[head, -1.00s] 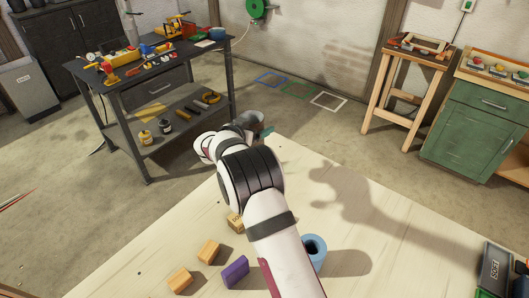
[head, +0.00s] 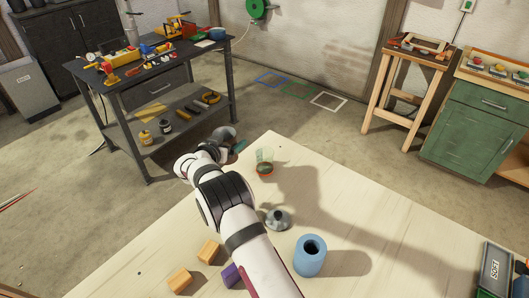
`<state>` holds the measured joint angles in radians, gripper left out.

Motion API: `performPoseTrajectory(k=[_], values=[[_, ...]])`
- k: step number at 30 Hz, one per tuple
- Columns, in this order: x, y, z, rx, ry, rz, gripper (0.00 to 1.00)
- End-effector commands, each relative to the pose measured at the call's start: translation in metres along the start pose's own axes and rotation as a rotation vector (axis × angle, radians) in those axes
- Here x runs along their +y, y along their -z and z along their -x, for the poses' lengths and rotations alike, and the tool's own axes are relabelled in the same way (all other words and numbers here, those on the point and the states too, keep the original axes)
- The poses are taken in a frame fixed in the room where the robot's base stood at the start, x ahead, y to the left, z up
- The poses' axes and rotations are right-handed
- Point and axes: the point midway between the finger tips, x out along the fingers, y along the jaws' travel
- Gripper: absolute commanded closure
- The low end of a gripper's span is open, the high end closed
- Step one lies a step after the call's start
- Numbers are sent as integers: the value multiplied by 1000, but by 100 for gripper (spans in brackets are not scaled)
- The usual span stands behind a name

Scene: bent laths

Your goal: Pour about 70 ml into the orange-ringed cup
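The orange-ringed cup (head: 264,156) is a clear, greenish cup standing upright near the far corner of the pale table, with an orange band low on it. Its fill level is too small to read. My gripper (head: 229,140) is at the end of the outstretched arm, left of the cup and apart from it in the picture. Grey and dark shapes show there, but I cannot make out the fingers or whether they hold something. A blue cylinder (head: 310,262) with a dark round opening stands upright near the front. No pouring stream is visible.
A grey, lid-like piece (head: 278,220) lies between cup and cylinder. Wooden blocks (head: 180,280) and a purple block (head: 231,275) lie at the front left, partly beside my arm. A dark case (head: 493,268) is at the right edge. The table's right middle is clear.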

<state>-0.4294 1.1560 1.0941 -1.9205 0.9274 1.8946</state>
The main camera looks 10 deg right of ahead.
Motion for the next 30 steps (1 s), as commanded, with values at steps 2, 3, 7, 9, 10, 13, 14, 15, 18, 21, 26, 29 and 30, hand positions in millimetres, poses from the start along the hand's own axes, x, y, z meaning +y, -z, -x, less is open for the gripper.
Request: performPoseTrajectory(k=[2, 3, 7, 9, 10, 13, 14, 15, 18, 21, 26, 29, 30], values=[[0, -19, -8, -3, -1, 3, 83], [0, -26, -11, -2, 0, 3, 83], [0, -54, -22, -2, -1, 3, 83], [0, -67, -27, -2, -1, 2, 83], [0, -70, -29, -1, -1, 1, 83], [0, -75, -31, 0, 0, 1, 83], [-1, -76, -31, 0, 0, 0, 83], [0, -76, -31, 0, 0, 0, 83], [0, -75, -31, 0, 0, 0, 83], [0, -75, -31, -3, 1, -3, 83], [1, -74, -32, -23, 11, -26, 83], [3, -73, -33, -45, 22, -52, 83], [4, -72, -33, -56, 26, -67, 83]])
